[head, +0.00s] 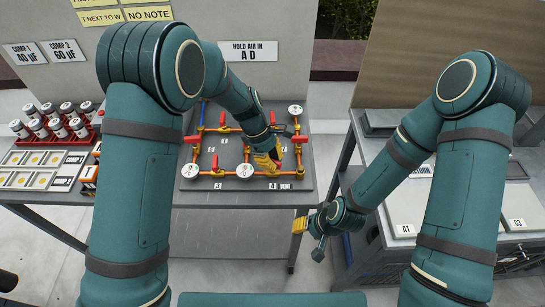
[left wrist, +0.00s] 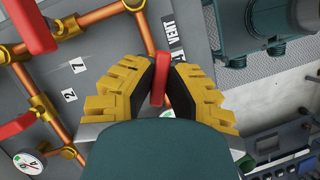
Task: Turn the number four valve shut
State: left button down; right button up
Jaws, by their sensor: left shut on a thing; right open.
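The panel (head: 205,182) carries orange and blue pipes, red valve handles and white gauges. The label 4 (head: 272,186) is on its front edge, beside a VENT label (head: 286,186). My left gripper (head: 270,161) is just above label 4. Its yellow fingers are shut on a red valve handle (left wrist: 159,72), which stands between them in the left wrist view next to the VENT label (left wrist: 172,30). My right gripper (head: 299,225) is open and empty, in front of the panel's right corner.
Another red handle (head: 215,163) is on the front pipe, between two gauges. A sign (head: 248,52) reads HOLD AIR IN A D. A red rack of canisters (head: 60,125) stands left. A bench with grey cases (head: 402,215) is at right, across a floor gap.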

pick_arm(q)
jog(key=m+g+p, duration=0.1)
jog(key=m, duration=0.2)
jog(key=shift+y, duration=0.3)
jog(key=m, duration=0.2)
jog(key=shift+m+g+y+p, duration=0.3)
jog(key=shift+g+y, duration=0.1)
jog(key=m+y, duration=0.1)
jog(key=m, duration=0.2)
jog(key=m+y, duration=0.1)
jog(key=m, duration=0.1)
jog(key=shift+f+m+g, duration=0.1)
jog(key=shift+m+g, duration=0.3)
jog(key=c, duration=1)
grip_release()
jog(key=v, duration=1.2)
jog(key=shift+s+d, duration=0.1)
jog(key=shift+d, duration=0.05)
